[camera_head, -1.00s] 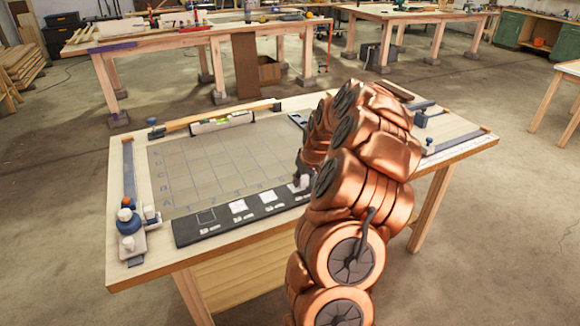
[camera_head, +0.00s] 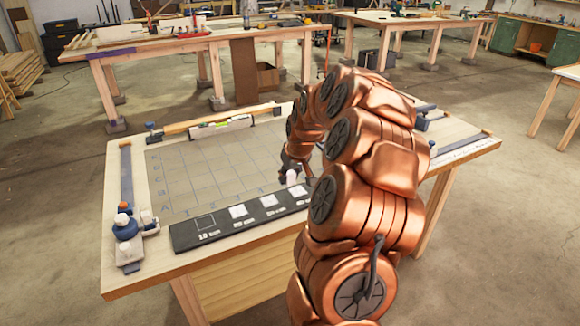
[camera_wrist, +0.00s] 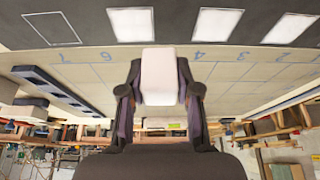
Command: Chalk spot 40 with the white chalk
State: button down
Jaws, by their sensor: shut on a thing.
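My gripper (camera_head: 294,170) is shut on the white chalk (camera_wrist: 161,76), a pale block that also shows below the fingers in the head view (camera_head: 292,178). A dark strip (camera_head: 222,227) lies along the table's front, with a row of squares. The labels are too small to read surely, so I cannot tell which is spot 40.
A gridded grey board (camera_head: 190,180) with letters and numbers lies behind the strip. A blue and white clamp-like fixture (camera_head: 127,235) stands at the left edge. A spirit level (camera_head: 222,125) lies at the back. My arm hides the table's right part.

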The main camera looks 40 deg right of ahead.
jog(key=shift+r, duration=1.8)
jog(key=shift+a, duration=0.1)
